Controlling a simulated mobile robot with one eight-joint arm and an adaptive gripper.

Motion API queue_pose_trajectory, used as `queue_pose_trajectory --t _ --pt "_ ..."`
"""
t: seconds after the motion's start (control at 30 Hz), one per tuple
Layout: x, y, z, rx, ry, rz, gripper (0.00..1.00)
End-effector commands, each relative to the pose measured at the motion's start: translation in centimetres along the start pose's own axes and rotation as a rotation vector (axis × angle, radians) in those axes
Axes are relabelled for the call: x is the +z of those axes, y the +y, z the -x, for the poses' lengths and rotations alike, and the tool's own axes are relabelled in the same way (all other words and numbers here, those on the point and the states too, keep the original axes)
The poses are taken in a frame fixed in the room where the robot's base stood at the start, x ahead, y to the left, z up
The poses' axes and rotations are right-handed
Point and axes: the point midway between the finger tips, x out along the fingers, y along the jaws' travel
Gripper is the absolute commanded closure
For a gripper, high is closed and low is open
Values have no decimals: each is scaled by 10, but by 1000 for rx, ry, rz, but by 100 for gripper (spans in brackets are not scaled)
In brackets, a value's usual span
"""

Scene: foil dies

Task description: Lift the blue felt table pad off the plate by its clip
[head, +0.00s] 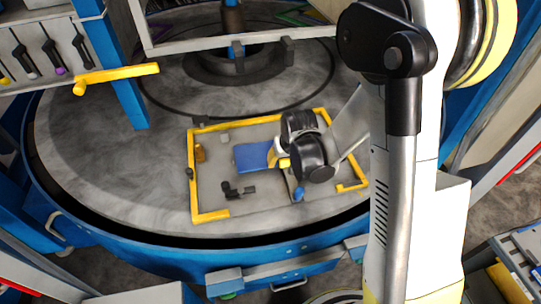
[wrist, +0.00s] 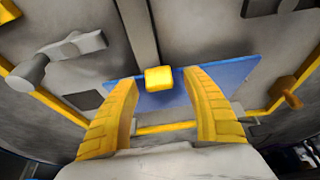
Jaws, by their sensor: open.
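The blue felt pad (head: 252,158) lies on the grey plate (head: 215,172) inside a yellow border. In the wrist view the pad (wrist: 236,76) spans behind and beyond my fingers. Its clip (wrist: 158,78) is a small yellow block at the pad's edge. My gripper (wrist: 163,84) is open, with one yellow finger on each side of the clip and a gap to each. In the head view my gripper (head: 280,158) is at the pad's right end, where its dark wrist hides part of the plate and the clip cannot be told apart from the fingers.
A black clamp-like part (head: 233,189) lies in front of the pad. An amber peg (head: 200,153) stands to its left, and a blue knob (head: 298,194) sits at front right. A grey handle (wrist: 70,52) shows left of my fingers. The round table (head: 90,160) is clear at left.

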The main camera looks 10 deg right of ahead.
Motion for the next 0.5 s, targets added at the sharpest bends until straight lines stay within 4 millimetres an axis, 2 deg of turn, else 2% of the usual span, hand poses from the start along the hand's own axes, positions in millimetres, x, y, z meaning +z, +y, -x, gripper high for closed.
queue_pose_trajectory --t 0.27,0.37,0.4,0.47,0.5 --pt "0 0 -4 0 0 0 42" --pt "0 0 -4 0 0 0 68" --pt "0 0 -4 0 0 0 81" --pt "0 0 -4 0 0 0 99" --pt "0 0 -4 0 0 0 100"
